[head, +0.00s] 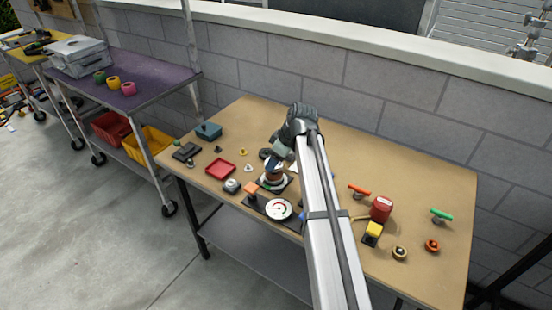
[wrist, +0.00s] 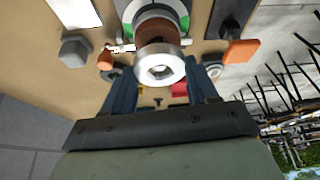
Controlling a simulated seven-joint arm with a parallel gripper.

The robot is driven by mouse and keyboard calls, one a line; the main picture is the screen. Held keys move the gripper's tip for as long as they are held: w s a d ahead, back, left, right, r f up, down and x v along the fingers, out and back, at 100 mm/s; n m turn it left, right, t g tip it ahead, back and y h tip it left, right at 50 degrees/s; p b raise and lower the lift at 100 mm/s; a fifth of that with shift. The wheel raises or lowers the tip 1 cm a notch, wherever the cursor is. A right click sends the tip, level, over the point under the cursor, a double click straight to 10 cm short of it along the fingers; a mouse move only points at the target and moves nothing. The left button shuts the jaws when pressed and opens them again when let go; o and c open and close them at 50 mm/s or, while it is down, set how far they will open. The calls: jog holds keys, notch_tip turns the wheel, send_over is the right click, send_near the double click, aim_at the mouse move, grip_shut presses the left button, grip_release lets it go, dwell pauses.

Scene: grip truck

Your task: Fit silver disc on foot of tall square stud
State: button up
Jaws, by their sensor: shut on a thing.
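The silver disc (wrist: 158,70), a thick ring with a dark angular hole, is between the two blue fingers of my gripper (wrist: 161,76) in the wrist view. My gripper is shut on it. Just beyond it is a brown round post (wrist: 158,28) with a white and green ring around it. In the head view my gripper (head: 275,162) is over this brown post (head: 271,175), which stands on a dark square base. The disc cannot be made out there. I cannot tell whether disc and post touch. I cannot pick out the tall square stud with certainty.
An orange block (head: 251,187) and a white dial (head: 278,209) stand close by. A red tray (head: 220,170) and small loose parts lie to the left. A red block (head: 381,209), a yellow block (head: 374,229) and knobs are to the right. The table's right back is clear.

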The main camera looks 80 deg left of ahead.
jog(key=shift+f, duration=1.3)
dwell(1.6)
jog(key=o, duration=1.4)
jog(key=shift+r, duration=0.15)
notch_tip(320, 180, up, 7)
dwell(0.5)
jog(key=shift+w+r, duration=0.1)
